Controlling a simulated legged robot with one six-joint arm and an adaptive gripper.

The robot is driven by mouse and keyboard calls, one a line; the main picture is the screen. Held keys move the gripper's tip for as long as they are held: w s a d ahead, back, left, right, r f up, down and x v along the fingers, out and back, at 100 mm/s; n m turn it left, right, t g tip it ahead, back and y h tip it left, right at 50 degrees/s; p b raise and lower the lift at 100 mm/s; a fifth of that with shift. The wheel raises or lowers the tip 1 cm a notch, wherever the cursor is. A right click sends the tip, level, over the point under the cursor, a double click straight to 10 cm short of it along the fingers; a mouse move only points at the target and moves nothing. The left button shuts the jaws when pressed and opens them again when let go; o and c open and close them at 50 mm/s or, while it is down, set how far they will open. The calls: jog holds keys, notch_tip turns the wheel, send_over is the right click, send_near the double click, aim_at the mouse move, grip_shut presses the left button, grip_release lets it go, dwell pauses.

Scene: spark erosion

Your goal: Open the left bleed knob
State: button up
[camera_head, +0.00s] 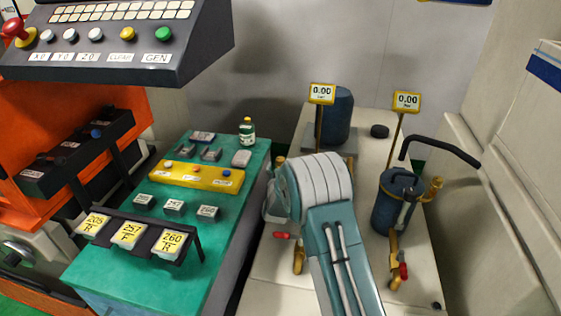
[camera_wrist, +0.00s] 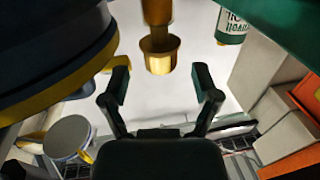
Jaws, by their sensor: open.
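In the wrist view a brass knob (camera_wrist: 161,56) on a brass stem comes down from the top edge. My gripper (camera_wrist: 162,84) is open and empty, with one finger on each side below the knob. The knob lies ahead of the gap between the fingertips, and I see no contact. I cannot tell for certain that it is the left bleed knob. In the head view my arm hides most of the left unit and my gripper. A red valve handle (camera_head: 282,235) and a brass fitting (camera_head: 298,260) show left of my arm.
Two yellow 0.00 displays (camera_head: 321,94) stand behind. A green bench (camera_head: 190,240) with a green bottle (camera_head: 247,131) is to the left.

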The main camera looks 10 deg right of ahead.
aim_at(280, 158)
jog(key=x, duration=0.2)
jog(key=shift+w+a, duration=0.1)
jog(key=shift+w, duration=0.55)
grip_shut()
jog(key=shift+d+n+y, duration=0.2)
jog(key=shift+n+y, duration=0.2)
jog(key=shift+y, duration=0.2)
jog(key=shift+n+t+y, duration=0.3)
jog(key=shift+n+y, duration=0.1)
jog(key=shift+y, duration=0.3)
jog(key=shift+a, duration=0.1)
